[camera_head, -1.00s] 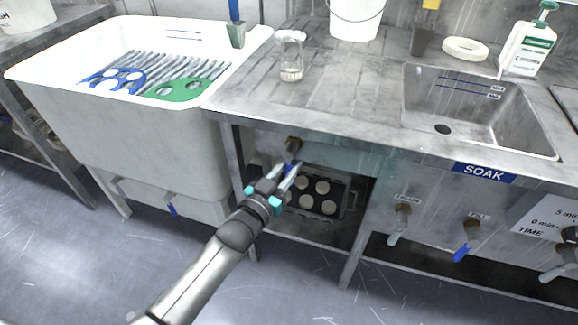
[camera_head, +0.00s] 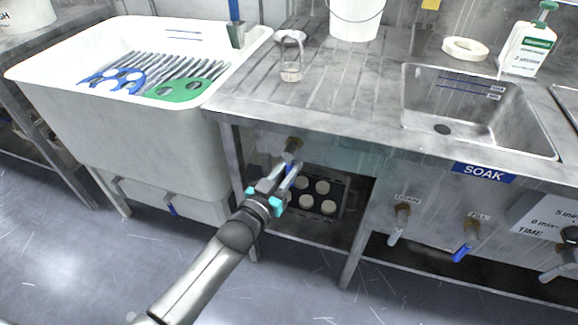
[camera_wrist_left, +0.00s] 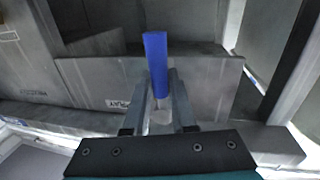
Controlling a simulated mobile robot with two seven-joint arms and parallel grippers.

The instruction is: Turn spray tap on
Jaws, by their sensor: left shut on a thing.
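The spray tap is a brass valve (camera_head: 293,146) under the front edge of the steel bench, left of the soak sink, with a blue lever (camera_head: 291,169). My left gripper (camera_head: 284,176) reaches up to it from below. In the left wrist view the blue lever (camera_wrist_left: 156,62) stands between the two fingers, and the gripper (camera_wrist_left: 159,104) is shut on it. The lever points roughly along the fingers. A small label beside the lever is partly covered by a finger. My right gripper is in neither view.
A white sink (camera_head: 150,45) with blue and green plates is on the left. A black tray (camera_head: 340,200) of pale discs sits under the bench. A drain tap (camera_head: 402,215) and blue-levered fill tap (camera_head: 469,232) are on the right, below the soak sink (camera_head: 475,130).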

